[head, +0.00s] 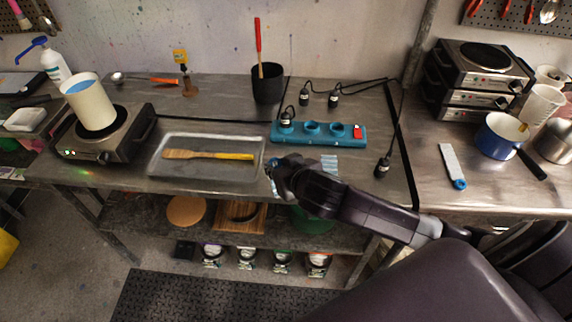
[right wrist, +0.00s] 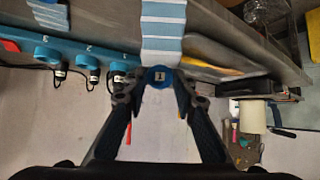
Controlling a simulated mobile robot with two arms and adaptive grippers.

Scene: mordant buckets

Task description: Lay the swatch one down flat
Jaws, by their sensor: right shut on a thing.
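Swatch one (right wrist: 162,35), a strip of blue and pale bands with a round blue tag marked 1, is held by its tag end in my right gripper (right wrist: 158,82). In the head view my right gripper (head: 276,170) is just right of the metal tray, above the front part of the bench. Only a small bit of the swatch shows there, and the gripper hides the rest. I cannot tell whether the strip touches the bench. My left gripper is not in view.
Another striped swatch (head: 330,164) lies right of my gripper. The metal tray (head: 157,172) holds a yellow-handled wooden spatula (head: 210,155). A blue socket strip (head: 320,133) lies behind. A white strip with a blue end (head: 452,165) lies on the right bench beside a blue pot (head: 500,137).

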